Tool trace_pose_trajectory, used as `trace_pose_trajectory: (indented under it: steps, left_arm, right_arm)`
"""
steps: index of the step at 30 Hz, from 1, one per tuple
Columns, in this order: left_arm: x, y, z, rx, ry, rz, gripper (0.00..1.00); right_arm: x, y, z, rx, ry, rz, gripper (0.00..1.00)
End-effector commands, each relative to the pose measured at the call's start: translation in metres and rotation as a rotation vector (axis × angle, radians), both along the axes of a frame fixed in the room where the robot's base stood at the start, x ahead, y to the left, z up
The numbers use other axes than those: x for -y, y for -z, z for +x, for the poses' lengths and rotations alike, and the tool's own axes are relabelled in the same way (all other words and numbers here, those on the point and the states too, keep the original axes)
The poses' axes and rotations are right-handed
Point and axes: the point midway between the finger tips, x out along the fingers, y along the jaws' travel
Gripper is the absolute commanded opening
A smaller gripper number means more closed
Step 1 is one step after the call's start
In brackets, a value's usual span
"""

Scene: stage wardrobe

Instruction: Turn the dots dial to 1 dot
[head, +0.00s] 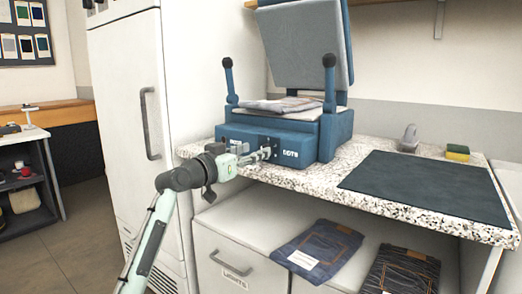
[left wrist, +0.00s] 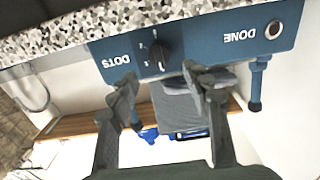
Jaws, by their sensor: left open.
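The dots dial (left wrist: 160,53) is a small black knob on the front panel of a blue press (head: 322,140), which also shows in the left wrist view (left wrist: 205,45). It sits beside the white word DOTS, with small pale marks around it. Which mark its pointer meets is too small to tell. In the head view the dial cannot be made out behind my gripper. My left gripper (head: 264,155) is open in front of the panel; in the left wrist view its fingertips (left wrist: 158,82) stand apart on either side of the dial's line, not visibly touching it. My right gripper is not in view.
The press stands with its lid raised on a speckled counter (head: 362,149), folded cloth (head: 282,104) on its bed. A round button (left wrist: 273,29) sits by DONE. A dark mat (head: 425,188), grey tool (head: 408,138) and sponge (head: 457,152) lie right. A white cabinet (head: 125,110) stands left.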

Motion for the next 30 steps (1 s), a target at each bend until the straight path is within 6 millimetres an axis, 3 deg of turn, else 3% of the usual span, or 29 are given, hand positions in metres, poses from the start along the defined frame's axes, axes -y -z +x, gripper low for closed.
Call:
trace_pose_trajectory:
  steps: [7, 18, 30]
  left_arm:
    - [0.02, 0.0, 0.028, -0.002, 0.0, 0.0, 0.49]
    - [0.024, 0.001, 0.034, 0.0, -0.002, 0.001, 0.49]
    - [0.024, 0.001, 0.033, -0.001, -0.001, 0.002, 0.0]
  right_arm:
    - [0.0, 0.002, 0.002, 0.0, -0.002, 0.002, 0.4]
    - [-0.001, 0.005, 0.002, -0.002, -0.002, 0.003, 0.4]
    - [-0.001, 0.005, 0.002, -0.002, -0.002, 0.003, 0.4]
